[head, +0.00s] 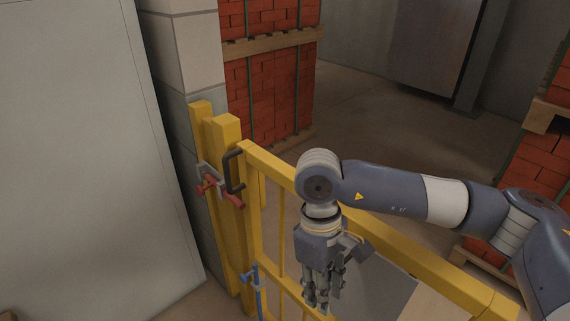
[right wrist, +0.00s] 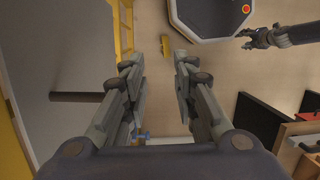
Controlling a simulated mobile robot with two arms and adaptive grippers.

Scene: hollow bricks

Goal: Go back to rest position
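My right gripper (head: 319,298) hangs fingers down in front of the yellow gate (head: 272,165) in the head view. My left gripper is outside the head view. It shows small at the top right of the right wrist view (right wrist: 257,38), and its finger opening is too small to judge.
The gate has a black handle (head: 234,171) and stands by a yellow post (head: 226,140) with a red clamp (head: 211,188). A blue clamp (head: 256,289) is lower down. Red brick stacks (head: 271,80) stand behind, with open floor between. A grey panel (head: 85,150) fills the left.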

